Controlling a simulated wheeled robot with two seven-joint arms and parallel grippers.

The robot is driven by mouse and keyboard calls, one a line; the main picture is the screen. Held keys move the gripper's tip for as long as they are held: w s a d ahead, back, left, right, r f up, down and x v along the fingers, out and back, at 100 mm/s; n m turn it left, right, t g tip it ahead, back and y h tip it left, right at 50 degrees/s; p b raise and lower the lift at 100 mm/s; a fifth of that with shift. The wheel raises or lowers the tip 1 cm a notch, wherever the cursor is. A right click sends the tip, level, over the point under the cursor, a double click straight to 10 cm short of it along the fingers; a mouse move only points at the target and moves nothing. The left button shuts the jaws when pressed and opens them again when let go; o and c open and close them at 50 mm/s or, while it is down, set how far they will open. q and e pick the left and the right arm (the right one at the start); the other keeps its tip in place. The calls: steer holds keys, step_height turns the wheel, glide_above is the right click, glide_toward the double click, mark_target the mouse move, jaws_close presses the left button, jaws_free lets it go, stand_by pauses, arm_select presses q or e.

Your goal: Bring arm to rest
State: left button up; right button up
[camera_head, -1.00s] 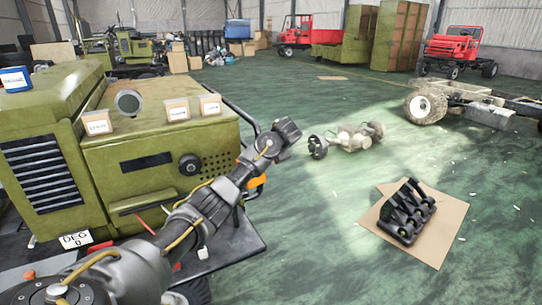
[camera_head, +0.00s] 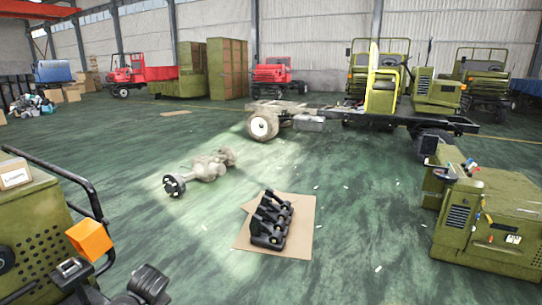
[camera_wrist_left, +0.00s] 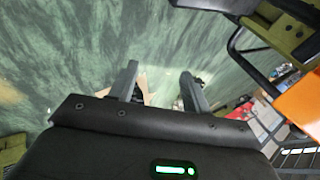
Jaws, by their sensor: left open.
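My left gripper (camera_wrist_left: 159,72) shows in the left wrist view with its two fingers apart and nothing between them. Green floor lies beyond the fingers. In the head view, dark parts of my left arm (camera_head: 148,283) show at the bottom left edge, in front of the green cabinet. An orange block (camera_head: 90,240) is close by at the cabinet's rail, and an orange surface also shows at the right of the left wrist view (camera_wrist_left: 302,108). My right arm and gripper are not in view.
A green cabinet (camera_head: 30,225) with a black rail (camera_head: 75,180) stands at the left. A black part lies on a cardboard sheet (camera_head: 300,240) on the floor. An axle (camera_head: 205,168) lies behind it. A green cabinet (camera_head: 490,225) stands right. The middle floor is mostly clear.

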arm_select(q)
steer(key=s+d+f+h, duration=0.1)
steer(key=s+d+f, duration=0.2)
steer(key=s, duration=0.3)
steer(key=s+d+f+n+h, duration=0.1)
steer(key=s+d+f, duration=0.1)
steer(key=s, duration=0.4)
steer(key=s+d+f+h, duration=0.1)
steer(key=s+d+f, duration=0.2)
steer(key=s, duration=0.3)
steer(key=s+d+r+n+g+h, duration=0.1)
steer(key=s+d, duration=0.1)
steer(key=s, duration=0.8)
steer(key=s+d+r+n+g, duration=0.1)
steer(key=s+n, duration=0.1)
steer(key=s, duration=0.8)
step_height(320, 180, down, 28)
steer(key=g+b, duration=0.1)
steer(key=b, duration=0.1)
steer(key=s+a+f+g+b, duration=0.1)
steer(key=s+a+f, duration=0.1)
steer(key=s+f, duration=1.5)
steer(key=shift+a+f+m, duration=0.3)
steer(key=shift+a, duration=0.1)
steer(key=shift+c, duration=0.5)
